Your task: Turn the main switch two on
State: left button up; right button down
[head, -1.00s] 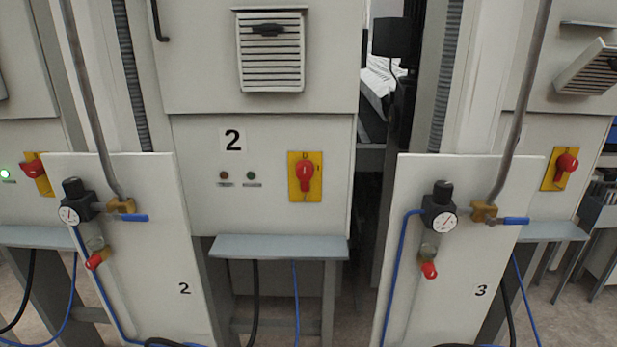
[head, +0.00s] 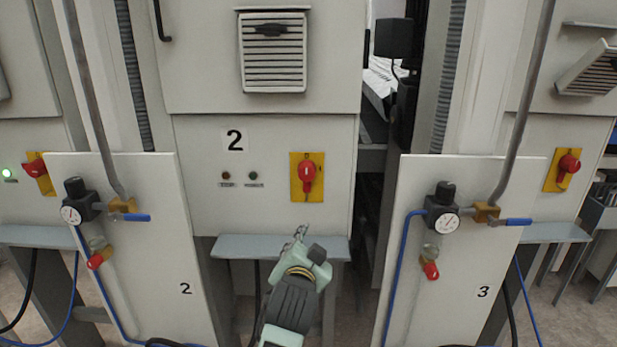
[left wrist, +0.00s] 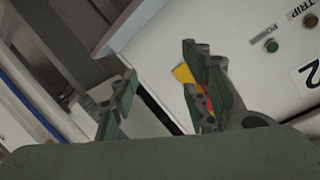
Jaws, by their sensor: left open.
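The knob's grip looks roughly upright. My left gripper (head: 300,233) is open and empty, below the switch by the grey ledge, fingertips pointing up and apart from the knob. In the left wrist view the open gripper (left wrist: 160,90) shows its two fingers. Behind the right finger there, parts of the yellow plate (left wrist: 183,73) and the red knob (left wrist: 209,105) show; the rest is hidden. My right gripper is not in view.
Two dark lamps (head: 253,176) sit left of the switch. A grey ledge (head: 235,246) juts out below it. White boards with regulators (head: 85,205) and blue valve handles stand on both sides. Similar red switches (head: 568,165) are on the neighbouring panels. Panel one's green lamp (head: 7,174) is lit.

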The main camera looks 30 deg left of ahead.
aim_at(308, 177)
pick_arm(q)
jog(key=w+a+r+t+y, duration=0.1)
jog(key=w+a+r+y, duration=0.15)
jog(key=r, duration=0.35)
jog(key=w+a+r+t+y, duration=0.1)
jog(key=w+r, duration=0.2)
jog(key=r, duration=0.3)
jog(key=x, duration=0.2)
jog(key=p+x, duration=0.1)
jog(key=x, duration=0.2)
jog(key=shift+w+a+f+p, duration=0.25)
jog(key=shift+w+a+p, duration=0.05)
jog(key=shift+w+a+h, duration=0.35)
jog(key=shift+w, duration=0.25)
jog(key=shift+c, duration=0.3)
jog(key=shift+f, duration=0.15)
jog(key=c, duration=0.9)
jog(key=shift+c, duration=0.3)
